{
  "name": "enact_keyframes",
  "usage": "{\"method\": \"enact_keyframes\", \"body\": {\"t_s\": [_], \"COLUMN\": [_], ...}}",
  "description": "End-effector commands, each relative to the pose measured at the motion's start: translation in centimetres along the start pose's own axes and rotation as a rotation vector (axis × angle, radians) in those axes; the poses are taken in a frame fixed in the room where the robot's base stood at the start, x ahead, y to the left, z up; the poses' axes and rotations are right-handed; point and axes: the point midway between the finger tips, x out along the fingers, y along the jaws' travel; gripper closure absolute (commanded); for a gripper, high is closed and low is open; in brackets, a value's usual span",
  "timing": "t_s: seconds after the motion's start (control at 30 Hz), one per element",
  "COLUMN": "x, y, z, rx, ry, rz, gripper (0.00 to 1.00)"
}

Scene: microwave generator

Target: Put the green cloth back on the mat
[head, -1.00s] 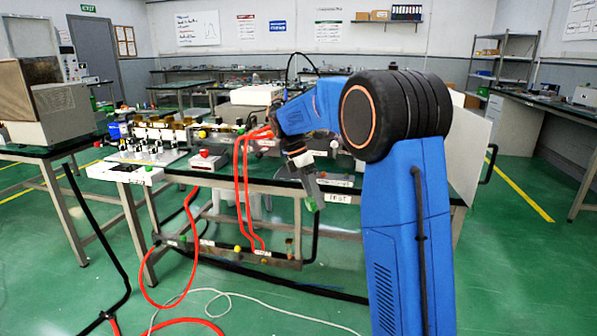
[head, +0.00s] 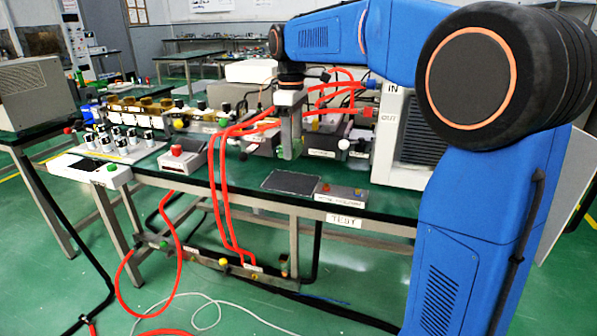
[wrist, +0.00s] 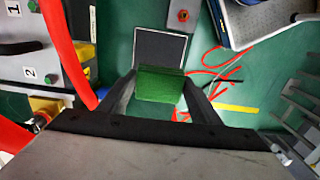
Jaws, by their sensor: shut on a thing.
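My gripper (head: 290,152) points down above the bench, a little behind and above the mat in the head view. It is shut on the green cloth (wrist: 160,86), which shows between the two fingers in the wrist view. In the head view the cloth is small and mostly hidden by the fingers. The dark mat (head: 292,182) lies bare on the green bench top near its front edge. In the wrist view the mat (wrist: 160,48) is a dark grey rectangle with a pale edge, just beyond the cloth, which overlaps its near edge. The cloth appears held above the bench.
Red hoses (head: 225,170) hang left of the gripper and over the bench edge. A small box with buttons (head: 340,192) sits right of the mat. A white IN/OUT cabinet (head: 395,150) stands at right. A red-button box (head: 180,158) is at left. Grey boxes stand behind.

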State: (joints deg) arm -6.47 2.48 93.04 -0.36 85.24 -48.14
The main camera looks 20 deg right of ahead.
Motion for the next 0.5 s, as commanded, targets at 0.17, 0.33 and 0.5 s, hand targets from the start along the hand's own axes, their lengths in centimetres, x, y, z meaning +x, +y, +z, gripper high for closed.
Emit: {"method": "enact_keyframes", "body": {"t_s": [0.17, 0.33, 0.5], "x": [0.6, 3.5, 5.5], "y": [-0.4, -0.4, -0.3], "z": [-0.3, -0.3, -0.3], "rx": [0.013, 0.014, 0.013], "ry": [0.006, 0.005, 0.006], "rz": [0.006, 0.005, 0.006], "gripper": [0.63, 0.63, 0.63]}}
